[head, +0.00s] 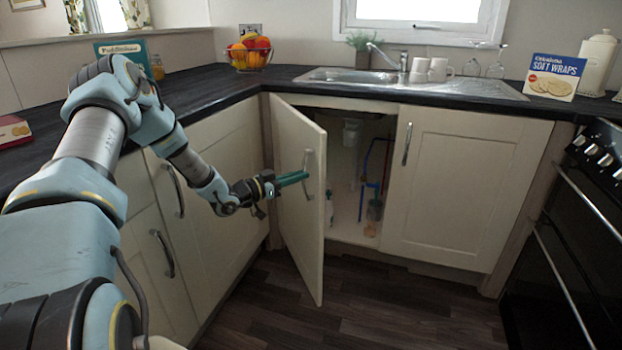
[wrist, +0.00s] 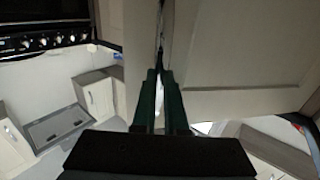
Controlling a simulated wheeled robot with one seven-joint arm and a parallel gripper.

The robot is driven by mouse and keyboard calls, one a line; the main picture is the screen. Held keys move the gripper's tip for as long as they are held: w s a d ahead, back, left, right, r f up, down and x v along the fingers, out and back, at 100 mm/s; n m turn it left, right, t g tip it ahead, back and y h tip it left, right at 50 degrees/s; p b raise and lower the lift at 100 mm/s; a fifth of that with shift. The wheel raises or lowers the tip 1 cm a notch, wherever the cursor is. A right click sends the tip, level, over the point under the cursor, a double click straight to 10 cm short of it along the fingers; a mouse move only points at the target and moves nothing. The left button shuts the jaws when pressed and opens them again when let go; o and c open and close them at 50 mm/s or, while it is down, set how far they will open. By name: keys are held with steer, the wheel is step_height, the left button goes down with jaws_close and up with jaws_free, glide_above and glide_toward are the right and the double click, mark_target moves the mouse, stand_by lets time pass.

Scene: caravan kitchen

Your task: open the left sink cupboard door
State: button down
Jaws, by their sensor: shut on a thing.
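The left sink cupboard door (head: 292,220) is cream and stands well open, swung out from its left side into the room. Its metal bar handle (head: 308,160) is near the free edge. My gripper (head: 303,176) reaches in from the left, with its green fingers shut on the handle. In the wrist view, the fingers (wrist: 160,75) close around the handle beside the door panel (wrist: 235,50); the exact contact is hard to see. Inside the cupboard, pipes (head: 370,165) and a few small items show.
The right sink cupboard door (head: 465,190) is shut. Cream cupboards (head: 215,150) stand close behind my arm on the left. A black oven (head: 570,235) is at the right. The dark floor (head: 390,310) in front is clear. The sink (head: 350,76) is on the dark worktop above.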

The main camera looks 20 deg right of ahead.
steer(key=w+a, duration=0.3)
steer(key=a, duration=0.6)
steer(key=shift+w+a+r+t, duration=0.15)
steer(key=shift+w+a+t, duration=0.15)
steer(key=c, duration=1.2)
jaws_free()
steer(key=shift+d, duration=0.15)
steer(key=shift+o, duration=1.1)
steer(key=shift+s, duration=0.15)
